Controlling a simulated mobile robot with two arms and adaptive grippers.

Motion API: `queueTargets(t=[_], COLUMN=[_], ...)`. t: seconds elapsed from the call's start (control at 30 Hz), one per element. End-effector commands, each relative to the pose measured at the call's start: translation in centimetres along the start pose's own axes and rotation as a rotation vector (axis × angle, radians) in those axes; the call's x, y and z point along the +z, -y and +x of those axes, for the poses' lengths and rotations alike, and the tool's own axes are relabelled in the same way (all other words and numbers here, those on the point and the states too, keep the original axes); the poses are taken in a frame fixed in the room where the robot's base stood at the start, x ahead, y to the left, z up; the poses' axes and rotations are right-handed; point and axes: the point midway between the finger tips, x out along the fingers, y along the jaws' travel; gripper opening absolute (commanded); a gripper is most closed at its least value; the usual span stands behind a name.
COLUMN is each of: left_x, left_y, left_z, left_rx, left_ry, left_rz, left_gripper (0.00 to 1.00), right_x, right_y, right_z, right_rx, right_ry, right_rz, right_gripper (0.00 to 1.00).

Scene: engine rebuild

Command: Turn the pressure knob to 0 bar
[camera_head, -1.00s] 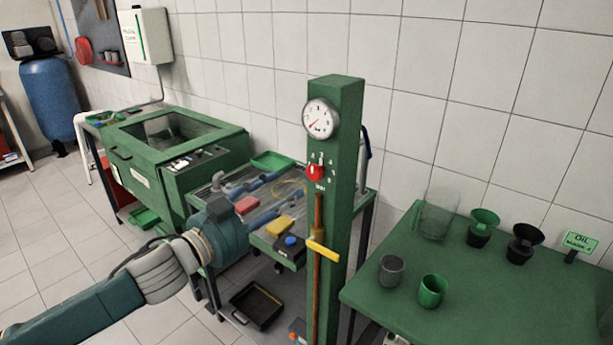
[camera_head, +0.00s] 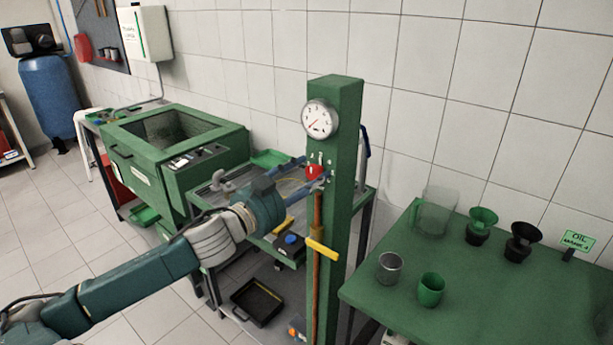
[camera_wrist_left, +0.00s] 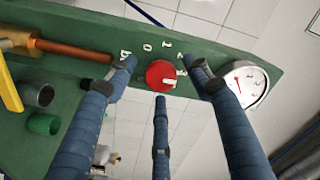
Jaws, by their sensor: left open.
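The red pressure knob (camera_head: 313,172) is on the front of the green column (camera_head: 341,140), below the round white gauge (camera_head: 320,119). In the left wrist view the knob (camera_wrist_left: 160,74) has a white mark that points to the right, away from the printed 0 and towards the gauge side. My left gripper (camera_head: 315,174) is open at the knob, with fingers on both sides and a third finger below it in the wrist view. I cannot tell whether any finger touches the knob. The gauge needle is red and points lower left in the head view. My right gripper is not in view.
A yellow lever (camera_head: 322,249) sticks out of the column below the knob. A green table (camera_head: 400,310) with cups and funnels stands to the right. A parts cart (camera_head: 225,200) and a green washer cabinet (camera_head: 185,150) stand to the left.

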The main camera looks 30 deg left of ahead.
Motion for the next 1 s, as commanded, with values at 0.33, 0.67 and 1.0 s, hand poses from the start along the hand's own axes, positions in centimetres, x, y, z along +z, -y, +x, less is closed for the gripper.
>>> queueTargets(t=[0.33, 0.67, 1.0], left_x=[0.0, 0.1, -0.1], left_y=[0.0, 0.0, 0.1], left_z=[0.0, 0.0, 0.0], left_rx=[0.0, 0.001, 0.0], left_ry=[0.0, 0.002, 0.004], left_rz=[0.0, -0.005, -0.132], left_gripper=[0.33, 0.06, 0.06], right_x=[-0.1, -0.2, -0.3], right_y=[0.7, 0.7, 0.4], right_z=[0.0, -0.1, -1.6], right_rx=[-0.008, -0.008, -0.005], right_ry=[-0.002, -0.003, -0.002], right_rz=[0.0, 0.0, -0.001], right_gripper=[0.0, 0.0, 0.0])
